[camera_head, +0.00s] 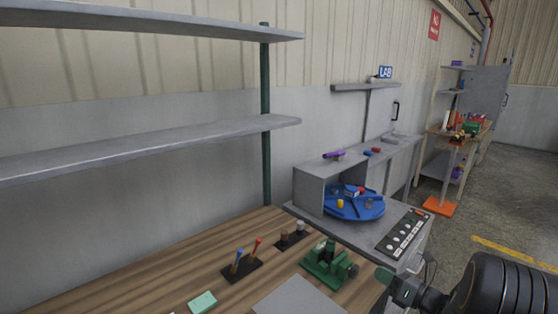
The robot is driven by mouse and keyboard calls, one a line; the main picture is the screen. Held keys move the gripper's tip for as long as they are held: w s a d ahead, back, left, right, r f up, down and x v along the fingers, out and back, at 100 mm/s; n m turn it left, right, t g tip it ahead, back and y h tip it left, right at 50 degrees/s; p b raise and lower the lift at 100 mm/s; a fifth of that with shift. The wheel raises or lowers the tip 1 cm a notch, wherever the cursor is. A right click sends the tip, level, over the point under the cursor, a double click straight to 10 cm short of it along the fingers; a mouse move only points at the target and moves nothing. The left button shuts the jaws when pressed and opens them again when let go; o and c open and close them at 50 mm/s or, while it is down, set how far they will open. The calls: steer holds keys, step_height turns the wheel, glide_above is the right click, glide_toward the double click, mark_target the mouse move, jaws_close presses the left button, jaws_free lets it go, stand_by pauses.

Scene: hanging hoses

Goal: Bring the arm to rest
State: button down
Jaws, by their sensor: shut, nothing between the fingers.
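My arm (487,285) shows as a thick black ringed link in the lower right corner. My gripper (387,277), small, dark and partly green, points left from it, near the right end of the wooden bench. It is shut with nothing held. Its fingers are small and partly hard to make out. No hanging hose can be made out in this view.
The wooden bench (160,285) carries a green vise (328,264), a tool holder (241,266) and a grey plate (298,297). Behind it stand a blue turntable (352,208) and a button panel (404,236). Grey shelves (150,140) overhang the left. Open floor (500,215) lies right.

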steer(key=s+a+f+n+g, duration=0.4)
steer(key=s+f+n+g, duration=0.15)
steer(key=n, duration=0.25)
steer(key=s+a+r+n+g+h+p, duration=0.1)
steer(key=s+a+r+n+g+h, duration=0.15)
steer(key=s+n+g, duration=0.35)
steer(key=s+a+r+n+g+h+p, duration=0.1)
steer(key=s+a+n+g+h, duration=0.2)
steer(key=n, duration=0.4)
steer(key=s+a+r+n+t+h+p, duration=0.1)
steer(key=s+r+n+t+h+p, duration=0.1)
steer(key=r+n, duration=0.4)
steer(key=s+a+r+n+t+h+p, duration=0.1)
steer(key=s+a+r+n+t+h, duration=0.1)
steer(key=r+n, duration=0.4)
steer(key=shift+s+a+r+n+t+h+p, duration=0.3)
steer(key=shift+s+h, duration=0.45)
steer(key=shift+h, duration=0.5)
